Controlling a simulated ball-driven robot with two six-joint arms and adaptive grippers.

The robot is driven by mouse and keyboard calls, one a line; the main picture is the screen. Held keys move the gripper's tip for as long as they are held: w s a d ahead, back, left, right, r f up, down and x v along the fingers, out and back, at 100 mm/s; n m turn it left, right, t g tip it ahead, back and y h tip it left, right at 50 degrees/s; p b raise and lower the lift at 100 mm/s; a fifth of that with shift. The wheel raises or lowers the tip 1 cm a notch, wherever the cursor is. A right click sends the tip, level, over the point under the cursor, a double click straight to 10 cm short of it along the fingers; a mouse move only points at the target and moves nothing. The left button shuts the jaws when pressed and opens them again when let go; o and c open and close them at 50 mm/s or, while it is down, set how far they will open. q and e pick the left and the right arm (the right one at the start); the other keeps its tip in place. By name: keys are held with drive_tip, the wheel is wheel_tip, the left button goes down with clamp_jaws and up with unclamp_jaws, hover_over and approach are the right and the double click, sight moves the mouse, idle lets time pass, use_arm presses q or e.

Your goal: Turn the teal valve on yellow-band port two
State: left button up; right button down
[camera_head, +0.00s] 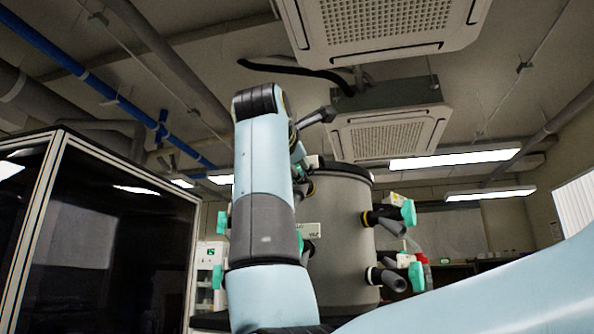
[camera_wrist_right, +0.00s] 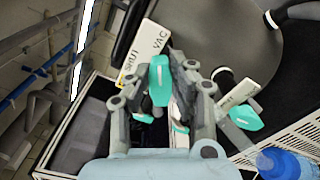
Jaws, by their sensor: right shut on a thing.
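A grey cylindrical drum (camera_head: 345,240) carries several ports with teal valves. An upper right port has a teal valve (camera_head: 408,212) and a yellow band (camera_head: 369,218); a lower right port has another teal valve (camera_head: 416,276). More teal handles show left of the drum, partly behind my arm. In the right wrist view my right gripper (camera_wrist_right: 163,75) is shut on a teal valve handle (camera_wrist_right: 160,84), a finger on each side. The head view shows this gripper (camera_head: 302,172) only partly, behind the arm. The band on the held valve's port is not clear. My left gripper is out of view.
Another teal valve (camera_wrist_right: 245,117) and a blue object (camera_wrist_right: 285,163) are to the right. A dark glass cabinet (camera_head: 110,240) stands on the left. Ceiling units (camera_head: 390,135) hang above.

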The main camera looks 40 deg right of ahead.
idle(0.3)
drive_tip(key=c, duration=1.2)
unclamp_jaws()
wheel_tip(320, 180, up, 10)
